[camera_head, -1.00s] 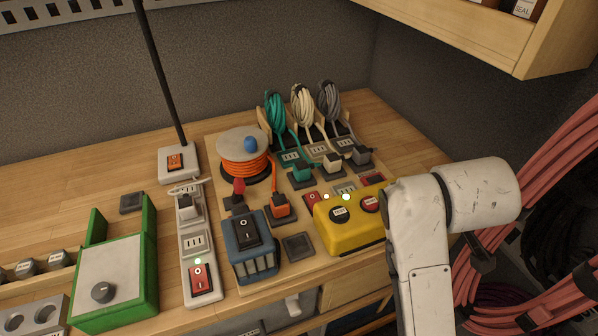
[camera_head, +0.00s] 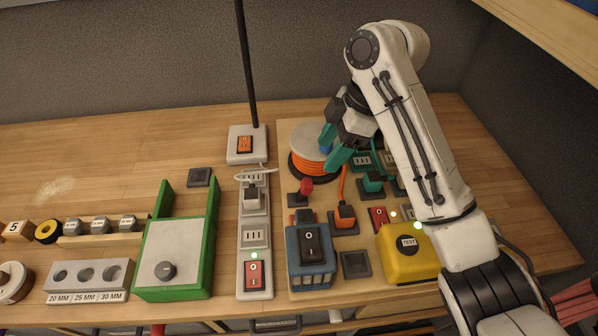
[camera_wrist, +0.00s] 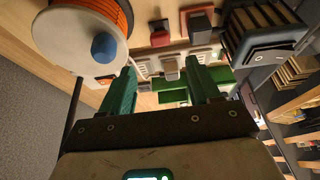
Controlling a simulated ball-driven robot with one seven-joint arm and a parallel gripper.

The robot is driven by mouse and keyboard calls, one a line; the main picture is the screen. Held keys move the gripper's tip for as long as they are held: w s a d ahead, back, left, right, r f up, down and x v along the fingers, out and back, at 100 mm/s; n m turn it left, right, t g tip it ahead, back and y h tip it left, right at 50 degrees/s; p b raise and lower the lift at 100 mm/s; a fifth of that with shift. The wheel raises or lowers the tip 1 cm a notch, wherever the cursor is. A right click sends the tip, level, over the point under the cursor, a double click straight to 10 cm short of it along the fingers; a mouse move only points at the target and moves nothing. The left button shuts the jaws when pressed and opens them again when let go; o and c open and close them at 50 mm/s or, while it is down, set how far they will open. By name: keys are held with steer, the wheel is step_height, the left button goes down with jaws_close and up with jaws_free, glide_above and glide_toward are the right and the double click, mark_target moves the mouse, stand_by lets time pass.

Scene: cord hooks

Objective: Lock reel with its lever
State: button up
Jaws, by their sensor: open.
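The reel (camera_head: 310,158) holds orange cord under a grey top disc with a blue knob on it. In the head view my gripper's teal fingers (camera_head: 333,148) are over the reel's right side and partly hide the knob. In the wrist view the reel (camera_wrist: 72,40) is at upper left, and its blue knob (camera_wrist: 104,47) lies beside the left finger, not between the fingers. My gripper (camera_wrist: 163,85) is open and empty. A short red-knobbed lever (camera_head: 306,186) stands on a dark base at the reel's front; it seems to show in the wrist view (camera_wrist: 159,34).
A blue box with a black switch (camera_head: 312,256) stands in front of the lever. An orange plug (camera_head: 345,215) is to the lever's right. A power strip (camera_head: 255,235) runs at left. A yellow test box (camera_head: 405,252) is at right. A dark pole (camera_head: 246,65) rises behind.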

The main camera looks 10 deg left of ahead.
mark_target(308, 183)
steer(key=p+x, duration=0.1)
steer(key=x, duration=0.9)
steer(key=shift+s+a+f, duration=0.15)
steer(key=shift+a+f, duration=0.05)
steer(key=shift+f, duration=0.1)
jaws_close()
